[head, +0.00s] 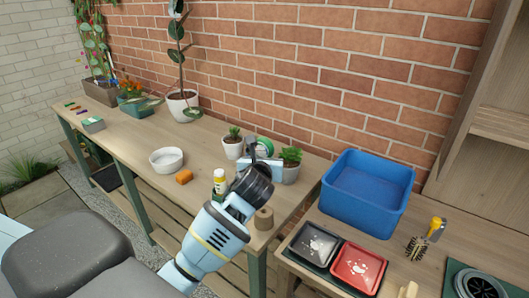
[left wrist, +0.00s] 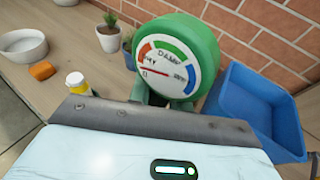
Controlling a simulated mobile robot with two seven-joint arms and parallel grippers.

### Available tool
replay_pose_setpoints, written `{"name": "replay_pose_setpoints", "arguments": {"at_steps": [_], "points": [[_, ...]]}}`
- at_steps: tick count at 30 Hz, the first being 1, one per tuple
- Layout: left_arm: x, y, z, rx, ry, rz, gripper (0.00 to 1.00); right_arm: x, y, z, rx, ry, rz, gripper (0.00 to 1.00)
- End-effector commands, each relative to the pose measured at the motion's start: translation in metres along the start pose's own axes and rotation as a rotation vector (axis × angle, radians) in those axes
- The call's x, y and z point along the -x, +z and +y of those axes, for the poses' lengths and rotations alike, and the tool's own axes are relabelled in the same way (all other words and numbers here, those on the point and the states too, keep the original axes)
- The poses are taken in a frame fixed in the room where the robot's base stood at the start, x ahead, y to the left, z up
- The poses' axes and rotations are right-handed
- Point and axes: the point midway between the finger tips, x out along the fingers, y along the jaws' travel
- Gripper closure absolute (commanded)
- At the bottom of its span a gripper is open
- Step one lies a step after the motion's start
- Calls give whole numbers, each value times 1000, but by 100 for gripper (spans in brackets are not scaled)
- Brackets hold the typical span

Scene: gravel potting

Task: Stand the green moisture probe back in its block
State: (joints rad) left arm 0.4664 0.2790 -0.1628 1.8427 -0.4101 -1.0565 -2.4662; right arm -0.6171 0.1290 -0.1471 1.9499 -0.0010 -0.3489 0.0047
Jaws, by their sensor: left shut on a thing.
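The green moisture probe (left wrist: 184,32) has a round head with a white dial marked in red, green and blue. In the left wrist view it is directly ahead of my left gripper (left wrist: 165,100), which is shut on it. In the head view the probe's green head (head: 264,146) shows just beyond my left gripper (head: 262,166), above the bench's right part. Its stem is hidden. A small brown round piece (head: 264,218) stands on the bench's front edge beside my wrist; I cannot tell whether it is the block. My right gripper is not in view.
A blue bin (head: 366,195) and black and red trays (head: 357,268) are on the right. The bench's left-middle is largely clear.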

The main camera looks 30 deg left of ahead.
Motion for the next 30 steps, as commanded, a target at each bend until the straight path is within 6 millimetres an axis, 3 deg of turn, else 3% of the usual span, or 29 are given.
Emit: {"name": "replay_pose_setpoints", "arguments": {"at_steps": [12,30], "points": [[-9,-32,0,-2,1,2,100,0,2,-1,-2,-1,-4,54],[-11,-39,0,0,-1,-1,100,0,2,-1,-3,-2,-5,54]]}}
